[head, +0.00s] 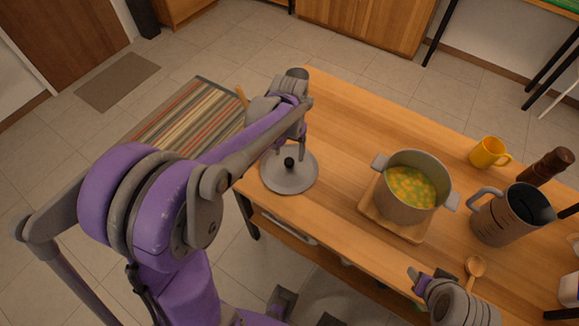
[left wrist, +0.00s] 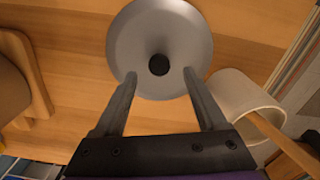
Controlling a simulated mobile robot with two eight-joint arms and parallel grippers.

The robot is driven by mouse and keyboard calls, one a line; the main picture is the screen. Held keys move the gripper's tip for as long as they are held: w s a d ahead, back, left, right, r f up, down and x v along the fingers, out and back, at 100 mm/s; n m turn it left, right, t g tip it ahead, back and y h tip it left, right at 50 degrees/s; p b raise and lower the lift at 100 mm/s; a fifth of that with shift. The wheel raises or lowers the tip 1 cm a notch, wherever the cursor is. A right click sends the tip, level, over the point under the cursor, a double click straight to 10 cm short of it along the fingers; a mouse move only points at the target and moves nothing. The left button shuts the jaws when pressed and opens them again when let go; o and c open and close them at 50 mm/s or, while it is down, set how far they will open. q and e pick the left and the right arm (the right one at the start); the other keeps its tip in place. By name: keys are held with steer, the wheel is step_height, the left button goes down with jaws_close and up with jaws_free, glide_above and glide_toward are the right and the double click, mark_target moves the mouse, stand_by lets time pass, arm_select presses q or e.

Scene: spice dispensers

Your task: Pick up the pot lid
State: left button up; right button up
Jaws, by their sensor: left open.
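The grey, round pot lid (head: 288,181) with a dark knob (head: 289,162) lies flat on the left part of the wooden table. It also shows at the top of the left wrist view (left wrist: 175,25). My left gripper (head: 290,153) is open above the lid. In the left wrist view its fingertips (left wrist: 159,74) appear on either side of the dark knob, with gaps to it. I cannot tell how far above the knob they are. My right gripper (head: 418,281) is near the table's front edge, and its fingers are too small to read.
A grey pot (head: 409,207) of yellow-green food stands on a wooden board (head: 371,205) right of the lid. A yellow mug (head: 488,153), grey jug (head: 505,218) and wooden spoon (head: 474,266) are farther right. A white container (left wrist: 238,92) holding a wooden utensil stands close to my left gripper.

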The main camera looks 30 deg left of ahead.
mark_target(290, 160)
arm_select(q)
steer(key=shift+f, duration=1.6)
steer(key=shift+d, duration=0.1)
steer(key=shift+c, duration=0.3)
jaws_close()
